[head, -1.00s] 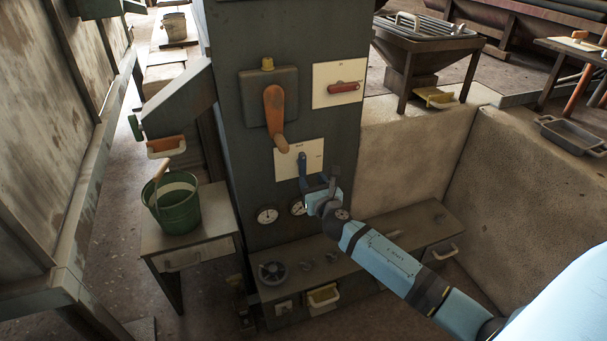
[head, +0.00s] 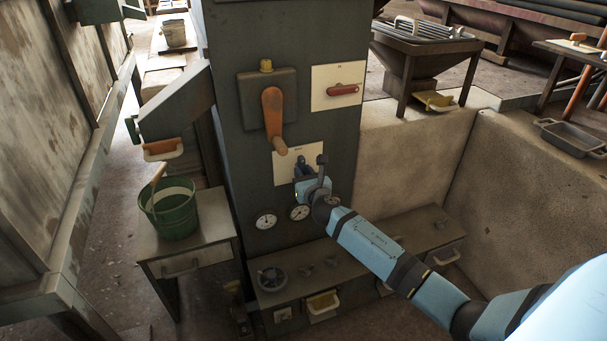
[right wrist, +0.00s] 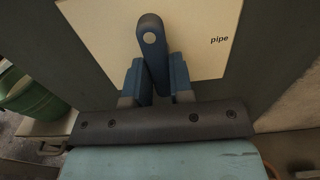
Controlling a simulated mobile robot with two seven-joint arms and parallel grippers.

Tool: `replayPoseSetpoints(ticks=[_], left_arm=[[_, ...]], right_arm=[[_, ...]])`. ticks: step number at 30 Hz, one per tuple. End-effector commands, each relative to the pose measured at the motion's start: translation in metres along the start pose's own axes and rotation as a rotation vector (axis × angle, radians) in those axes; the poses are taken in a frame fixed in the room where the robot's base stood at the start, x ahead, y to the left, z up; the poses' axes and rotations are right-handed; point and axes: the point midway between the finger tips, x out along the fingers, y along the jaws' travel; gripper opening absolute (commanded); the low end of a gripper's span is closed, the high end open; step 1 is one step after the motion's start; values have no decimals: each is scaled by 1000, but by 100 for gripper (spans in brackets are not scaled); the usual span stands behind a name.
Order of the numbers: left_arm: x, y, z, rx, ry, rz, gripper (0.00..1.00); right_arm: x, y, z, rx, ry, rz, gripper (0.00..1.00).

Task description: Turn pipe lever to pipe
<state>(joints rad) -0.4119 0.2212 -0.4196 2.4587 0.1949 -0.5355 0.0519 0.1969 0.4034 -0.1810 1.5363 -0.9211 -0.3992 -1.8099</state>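The pipe lever is a dark blue arm on a white plate on the front of the grey column. In the head view the lever (head: 300,168) is mostly hidden by my right gripper (head: 306,176). In the right wrist view the lever (right wrist: 152,42) has its round pivot at the top and hangs down, leaning slightly right. Its lower end is between the two blue fingers of my right gripper (right wrist: 158,85), which sit close against both sides. The plate (right wrist: 205,25) bears the word "pipe" to the right of the lever. My left gripper is not in view.
Above the plate are an orange lever (head: 273,118) and a red handle (head: 342,90) on another plate. Gauges (head: 266,220) sit below. A low ledge (head: 400,236) runs along the base. A green bucket (head: 172,213) stands on a side table at left.

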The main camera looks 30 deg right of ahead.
Motion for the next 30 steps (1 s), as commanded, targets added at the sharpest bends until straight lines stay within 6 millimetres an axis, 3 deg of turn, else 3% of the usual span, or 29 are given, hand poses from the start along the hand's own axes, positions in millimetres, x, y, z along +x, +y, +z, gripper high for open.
replayPoseSetpoints(ticks=[14, 30], left_arm=[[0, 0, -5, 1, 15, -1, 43], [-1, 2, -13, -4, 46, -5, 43]], right_arm=[[0, 1, 0, 120, 0, -1, 0], [0, 3, 0, 604, 1, -1, 0]])
